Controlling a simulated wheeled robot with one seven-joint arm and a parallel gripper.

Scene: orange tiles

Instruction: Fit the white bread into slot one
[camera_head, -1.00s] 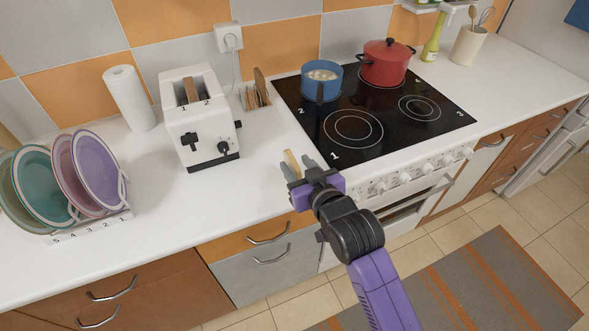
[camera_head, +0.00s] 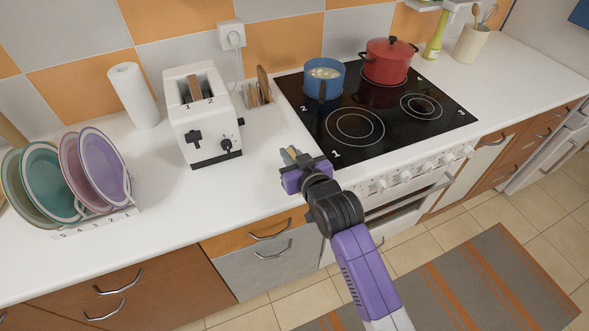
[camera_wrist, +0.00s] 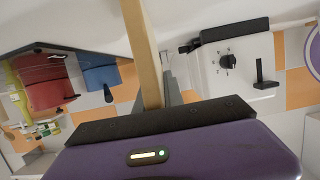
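My gripper (camera_head: 291,158) is above the counter, between the toaster and the stove's front left corner. It is shut on the white bread (camera_head: 291,153), a thin slice mostly hidden by the fingers in the head view. In the wrist view the bread (camera_wrist: 143,50) shows edge-on as a long tan strip in front of a grey finger. The white toaster (camera_head: 203,125) stands left of my gripper, apart from it, with slots marked 1 and 2 on top. The toaster also shows in the wrist view (camera_wrist: 235,75).
A plate rack (camera_head: 95,222) with several plates stands left, and a paper towel roll (camera_head: 134,95) behind. A small rack with brown slices (camera_head: 262,85) is right of the toaster. Blue (camera_head: 323,80) and red (camera_head: 388,62) pots sit on the stove. Counter before the toaster is clear.

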